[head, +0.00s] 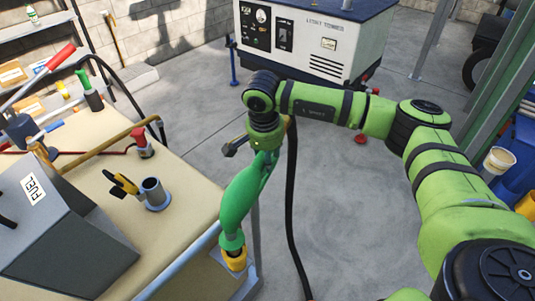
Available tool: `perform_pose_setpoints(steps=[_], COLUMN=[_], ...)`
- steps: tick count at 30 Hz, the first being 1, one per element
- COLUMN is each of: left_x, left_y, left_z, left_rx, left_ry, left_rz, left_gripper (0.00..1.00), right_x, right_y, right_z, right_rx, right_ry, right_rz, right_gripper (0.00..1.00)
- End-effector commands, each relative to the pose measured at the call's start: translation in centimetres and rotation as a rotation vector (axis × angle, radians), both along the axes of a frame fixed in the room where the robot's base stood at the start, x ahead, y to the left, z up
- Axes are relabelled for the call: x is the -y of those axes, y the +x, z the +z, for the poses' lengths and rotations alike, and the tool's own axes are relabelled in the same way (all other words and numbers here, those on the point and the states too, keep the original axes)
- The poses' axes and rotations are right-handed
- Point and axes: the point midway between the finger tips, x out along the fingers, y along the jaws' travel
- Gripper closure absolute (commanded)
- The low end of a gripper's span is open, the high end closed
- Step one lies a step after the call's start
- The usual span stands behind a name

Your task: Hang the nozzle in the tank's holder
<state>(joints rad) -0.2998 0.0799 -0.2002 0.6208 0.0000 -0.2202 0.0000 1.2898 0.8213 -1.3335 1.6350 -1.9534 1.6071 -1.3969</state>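The green nozzle (238,202) hangs steeply, slightly tilted, at the right side of the tan tank (100,206). Its lower end meets a yellow cup-like holder (235,262) at the tank's side; I cannot tell how deep it sits. My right gripper (265,150) is at the nozzle's upper end and looks shut on it, though its fingers are mostly hidden. A black hose (292,200) hangs down behind the gripper and nozzle. My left gripper is not in view.
A grey box marked FUEL (60,235), a short filler pipe (155,193) and a yellow-black part (125,184) are on the tank. A green post (508,85) and bins are at right.

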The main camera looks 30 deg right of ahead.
Motion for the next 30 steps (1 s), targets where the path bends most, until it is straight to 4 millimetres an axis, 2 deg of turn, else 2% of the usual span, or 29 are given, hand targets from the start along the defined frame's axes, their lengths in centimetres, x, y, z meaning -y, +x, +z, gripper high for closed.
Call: perform_pose_setpoints(steps=[16,30], left_x=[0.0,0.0], left_y=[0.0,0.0], left_z=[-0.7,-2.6], left_rx=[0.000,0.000], left_ry=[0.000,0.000], left_rz=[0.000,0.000], left_gripper=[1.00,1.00], right_x=[-0.1,-0.1], right_y=[0.1,0.1], right_z=[-0.7,-2.9], right_rx=[0.002,0.002], right_ry=[0.002,0.002], right_rz=[0.001,0.001], right_gripper=[1.00,1.00])
